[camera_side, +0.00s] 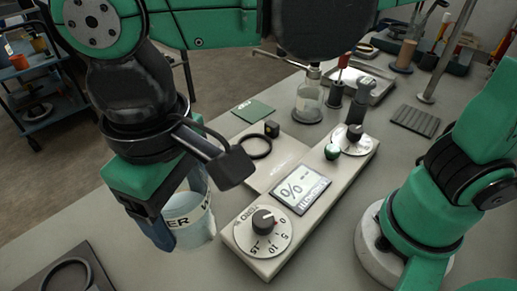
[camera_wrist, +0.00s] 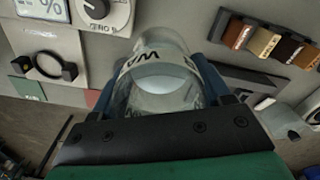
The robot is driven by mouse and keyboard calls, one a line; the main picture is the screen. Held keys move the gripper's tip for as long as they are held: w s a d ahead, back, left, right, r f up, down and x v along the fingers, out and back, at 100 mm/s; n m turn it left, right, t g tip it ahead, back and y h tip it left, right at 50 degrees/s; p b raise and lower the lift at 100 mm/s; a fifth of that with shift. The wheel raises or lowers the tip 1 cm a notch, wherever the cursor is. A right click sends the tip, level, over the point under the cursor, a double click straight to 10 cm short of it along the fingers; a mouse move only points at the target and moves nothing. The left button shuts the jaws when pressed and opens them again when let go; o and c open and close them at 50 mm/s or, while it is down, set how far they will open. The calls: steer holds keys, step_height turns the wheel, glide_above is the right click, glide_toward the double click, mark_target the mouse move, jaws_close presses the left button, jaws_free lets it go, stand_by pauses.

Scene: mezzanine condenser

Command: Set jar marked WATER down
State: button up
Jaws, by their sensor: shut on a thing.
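The jar marked WATER (camera_side: 196,222) is a clear cylinder with a white label band, partly hidden behind my gripper in the side view. It stands roughly upright beside the front-left end of the pale instrument. I cannot tell whether its base touches the bench (camera_side: 115,215). My gripper (camera_side: 180,205) is shut on the jar. In the wrist view the jar (camera_wrist: 158,88) sits between the two blue fingers of my gripper (camera_wrist: 163,75), with part of its lettering showing.
The pale instrument (camera_side: 300,222) has a dial (camera_side: 263,232) and display (camera_side: 300,190) close to the jar's right. A dark plate with a ring (camera_side: 70,275) lies at lower left. A flask (camera_side: 308,103) stands farther back. A rack of coloured blocks (camera_wrist: 268,40) shows in the wrist view.

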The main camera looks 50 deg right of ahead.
steer(key=shift+r, duration=1.85)
steer(key=shift+w+d+r, duration=0.15)
steer(key=shift+w+r, duration=0.05)
steer(key=shift+r, duration=0.2)
steer(key=w+d+r+m, duration=0.1)
steer(key=w+d+m, duration=0.45)
steer(key=d, duration=0.25)
steer(key=w+d+m, duration=0.4)
steer(key=d+m, duration=0.3)
steer(key=d, duration=0.1)
steer(key=w+d+r+m, duration=0.1)
steer(key=w+d+m, duration=0.3)
steer(key=d+m, duration=0.3)
steer(key=shift+n, duration=0.65)
steer(key=f, duration=1.3)
steer(key=d+f, duration=0.1)
steer(key=f, duration=0.6)
steer(key=shift+d+f, duration=0.1)
steer(key=shift+f, duration=0.1)
steer(key=o, duration=1.3)
